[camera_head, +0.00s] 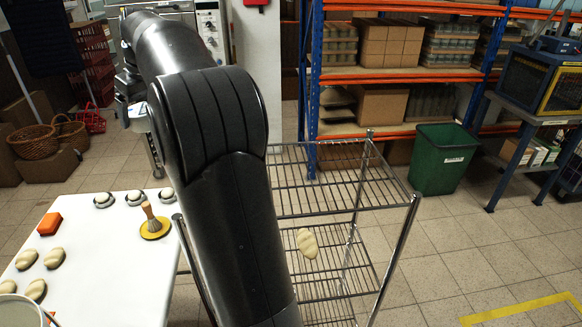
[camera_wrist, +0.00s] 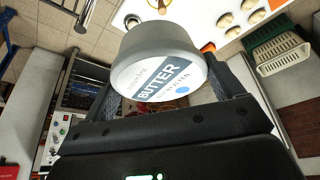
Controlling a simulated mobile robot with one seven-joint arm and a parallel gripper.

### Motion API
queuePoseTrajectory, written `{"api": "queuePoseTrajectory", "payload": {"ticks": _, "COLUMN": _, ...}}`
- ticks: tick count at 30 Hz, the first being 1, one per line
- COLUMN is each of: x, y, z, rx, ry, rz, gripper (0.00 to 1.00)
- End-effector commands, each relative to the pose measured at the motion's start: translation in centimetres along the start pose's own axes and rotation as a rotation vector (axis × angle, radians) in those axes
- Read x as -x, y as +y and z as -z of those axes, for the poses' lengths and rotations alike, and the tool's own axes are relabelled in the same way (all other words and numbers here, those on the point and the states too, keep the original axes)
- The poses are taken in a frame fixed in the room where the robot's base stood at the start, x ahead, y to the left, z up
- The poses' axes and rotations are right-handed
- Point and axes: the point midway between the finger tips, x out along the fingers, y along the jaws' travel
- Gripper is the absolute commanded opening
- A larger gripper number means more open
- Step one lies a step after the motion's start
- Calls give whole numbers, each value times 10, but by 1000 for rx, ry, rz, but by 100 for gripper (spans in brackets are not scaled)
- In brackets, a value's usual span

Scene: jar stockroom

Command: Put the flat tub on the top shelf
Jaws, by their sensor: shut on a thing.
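The flat tub (camera_wrist: 158,60) is a grey-white round tub with a "BUTTER" label, seen large in the wrist view. My gripper (camera_wrist: 166,88) is shut on it, with one dark finger on either side. The tub looks tilted in the wrist view. The top shelf (camera_head: 335,188) is the upper wire deck of a chrome rack. Its visible part is bare; my arm covers its left side.
A pale bread-like item (camera_head: 307,243) lies on a lower wire deck. A green bin (camera_head: 443,158) stands behind right. Floor at right is clear.

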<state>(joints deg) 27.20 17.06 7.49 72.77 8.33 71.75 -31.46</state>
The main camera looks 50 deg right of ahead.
Motion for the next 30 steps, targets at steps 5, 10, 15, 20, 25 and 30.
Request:
{"api": "queuePoseTrajectory", "payload": {"ticks": 5, "x": 26, "y": 62, "z": -64, "rx": -46, "ry": -7, "rz": -18, "gripper": 56}}
{"api": "queuePoseTrajectory", "payload": {"ticks": 10, "x": 50, "y": 106, "z": -127, "rx": -82, "ry": -6, "rz": -30, "gripper": 56}}
{"api": "queuePoseTrajectory", "payload": {"ticks": 15, "x": 74, "y": 137, "z": -191, "rx": -118, "ry": 1, "rz": -41, "gripper": 56}}
{"api": "queuePoseTrajectory", "payload": {"ticks": 20, "x": 91, "y": 153, "z": -237, "rx": -141, "ry": 10, "rz": -49, "gripper": 56}}
{"api": "queuePoseTrajectory", "payload": {"ticks": 25, "x": 103, "y": 161, "z": -270, "rx": -159, "ry": 20, "rz": -57, "gripper": 56}}
{"api": "queuePoseTrajectory", "payload": {"ticks": 30, "x": 85, "y": 161, "z": -285, "rx": -160, "ry": 20, "rz": -54, "gripper": 56}}
